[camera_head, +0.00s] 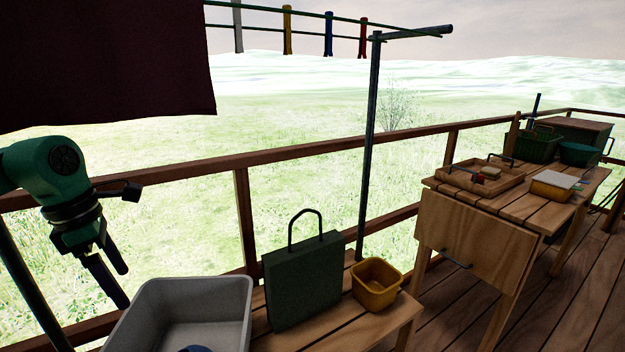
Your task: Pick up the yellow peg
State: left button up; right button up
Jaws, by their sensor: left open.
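The yellow peg (287,30) hangs on a green line at the top of the view, between a white peg (238,28) on its left and a blue peg (328,36) on its right. A red peg (362,40) hangs farther right. My left gripper (124,287) is at the lower left, pointing down, open and empty. It is well below and to the left of the yellow peg, beside the grey tub. My right gripper does not show.
A dark cloth (105,60) hangs at the upper left. A post (369,140) holds the line. A wooden bench (378,325) bears a green bag-like box (302,280) and a yellow bin (377,284), next to a grey tub (190,300). A wooden table (480,235) stands at right.

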aim_at(287, 36)
jog(key=k+l, duration=0.1)
jog(key=l, duration=0.2)
jog(key=k+l, duration=0.15)
jog(key=l, duration=0.15)
jog(key=k+l, duration=0.1)
jog(key=l, duration=0.2)
jog(key=k+l, duration=0.1)
jog(key=l, duration=0.25)
